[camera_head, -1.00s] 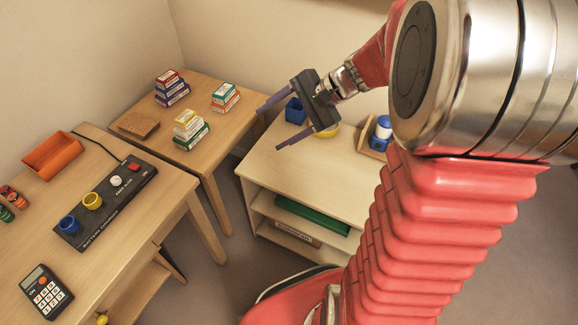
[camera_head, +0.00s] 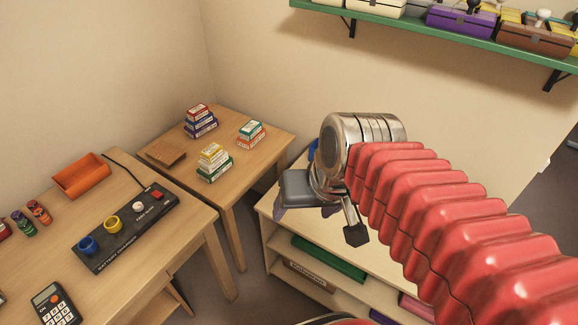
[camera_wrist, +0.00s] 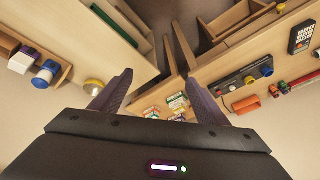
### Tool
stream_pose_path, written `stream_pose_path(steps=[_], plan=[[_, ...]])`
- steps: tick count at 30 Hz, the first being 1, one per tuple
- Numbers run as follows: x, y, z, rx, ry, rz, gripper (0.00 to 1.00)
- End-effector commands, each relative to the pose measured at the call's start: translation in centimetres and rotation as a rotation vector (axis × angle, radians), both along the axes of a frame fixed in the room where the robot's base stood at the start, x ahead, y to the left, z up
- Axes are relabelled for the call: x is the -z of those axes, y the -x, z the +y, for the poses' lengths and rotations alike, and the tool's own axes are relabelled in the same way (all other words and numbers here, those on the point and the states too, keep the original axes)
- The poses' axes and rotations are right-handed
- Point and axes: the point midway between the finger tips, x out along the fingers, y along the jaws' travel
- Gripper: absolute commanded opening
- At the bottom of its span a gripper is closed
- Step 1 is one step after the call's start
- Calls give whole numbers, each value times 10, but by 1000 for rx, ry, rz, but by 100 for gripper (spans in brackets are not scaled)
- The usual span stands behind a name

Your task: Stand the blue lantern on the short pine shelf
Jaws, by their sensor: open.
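My gripper (camera_head: 296,190) is over the left end of the low pale wood cabinet (camera_head: 268,204), partly covered by my own wrist. In the wrist view its two purple fingers stand apart with nothing between them (camera_wrist: 160,80). A blue and white cylinder (camera_wrist: 45,74), possibly the blue lantern, is at the left of the wrist view, by a wooden holder. In the head view my arm hides that spot. A blue object (camera_head: 311,149) shows partly beside my wrist; I cannot tell what it is. I cannot say which surface is the short pine shelf.
A green wall shelf (camera_head: 420,28) with boxes hangs at the top right. A wooden table (camera_head: 262,146) holds stacked small boxes. The near desk (camera_head: 150,255) holds a black battery panel (camera_head: 128,230), orange tray (camera_head: 82,176) and calculator (camera_head: 54,305). A green object (camera_head: 328,258) lies inside the cabinet.

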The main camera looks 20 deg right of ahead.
Motion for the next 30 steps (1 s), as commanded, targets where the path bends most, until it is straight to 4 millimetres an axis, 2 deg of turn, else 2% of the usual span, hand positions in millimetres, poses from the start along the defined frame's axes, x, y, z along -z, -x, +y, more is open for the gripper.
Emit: stream_pose_path(steps=[3, 9, 30], plan=[[-7, 11, -2, -73, 86, -62, 68], [-11, 17, -6, -125, 156, -106, 68], [-11, 17, -6, -125, 156, -106, 68]])
